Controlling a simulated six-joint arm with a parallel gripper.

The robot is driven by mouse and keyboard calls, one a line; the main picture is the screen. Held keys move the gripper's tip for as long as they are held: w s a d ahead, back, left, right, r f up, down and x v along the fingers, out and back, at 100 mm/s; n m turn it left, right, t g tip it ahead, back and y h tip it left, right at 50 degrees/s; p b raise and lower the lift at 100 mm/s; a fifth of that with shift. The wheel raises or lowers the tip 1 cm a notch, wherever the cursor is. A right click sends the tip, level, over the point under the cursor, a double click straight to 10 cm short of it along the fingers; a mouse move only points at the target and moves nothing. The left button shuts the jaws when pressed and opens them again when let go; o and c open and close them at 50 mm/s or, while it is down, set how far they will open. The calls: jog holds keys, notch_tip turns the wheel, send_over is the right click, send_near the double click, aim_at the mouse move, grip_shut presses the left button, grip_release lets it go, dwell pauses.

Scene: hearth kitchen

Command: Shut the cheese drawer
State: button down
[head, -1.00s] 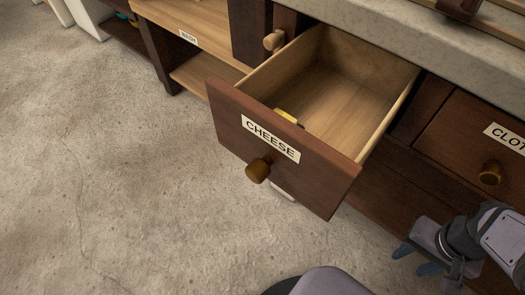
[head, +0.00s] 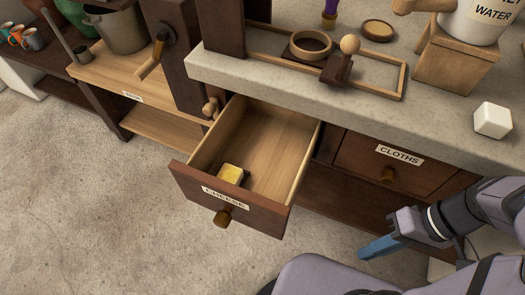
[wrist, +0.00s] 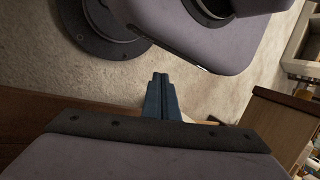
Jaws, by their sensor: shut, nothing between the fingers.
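The cheese drawer (head: 262,213) stands pulled out from under the stone counter, with its label and round brown knob (head: 223,217) on the dark wood front. A yellow piece of cheese (head: 231,174) lies inside it near the front panel. My gripper (head: 363,251) is at the right of the drawer in the head view, apart from it and lower than the cloths drawer. Its blue fingers are together and empty, as the wrist view (wrist: 163,82) also shows.
The closed cloths drawer (head: 370,163) is right of the cheese drawer. A wash shelf (head: 118,86) stands left. The floor in front is clear.

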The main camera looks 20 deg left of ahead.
jog(key=a+r+n+g+p, duration=0.2)
jog(key=a+r+n+p, duration=0.2)
jog(key=r+p, duration=1.2)
jog(key=a+r+n+g+p, duration=0.1)
jog(key=a+r+n+p, duration=0.3)
jog(key=r+p, duration=1.2)
jog(key=s+a+f+n+t+h+b, duration=0.1)
jog(key=a+f+n+t+h+b, duration=0.2)
jog(key=a+n, duration=0.5)
jog(key=s+a+f+n+t+h+b, duration=0.1)
jog(key=a+f+n+t+h, duration=0.15)
jog(key=a+n+h, duration=0.35)
jog(key=s+a+n+t+y+b, duration=0.1)
jog(key=s+a+n+t+y, duration=0.3)
jog(key=s+a+n, duration=0.8)
jog(key=w+a+f+m, duration=0.1)
jog(key=w+f, duration=0.4)
jog(key=f, duration=0.5)
jog(key=shift+a+f+m, duration=0.3)
jog(key=shift+a, duration=0.1)
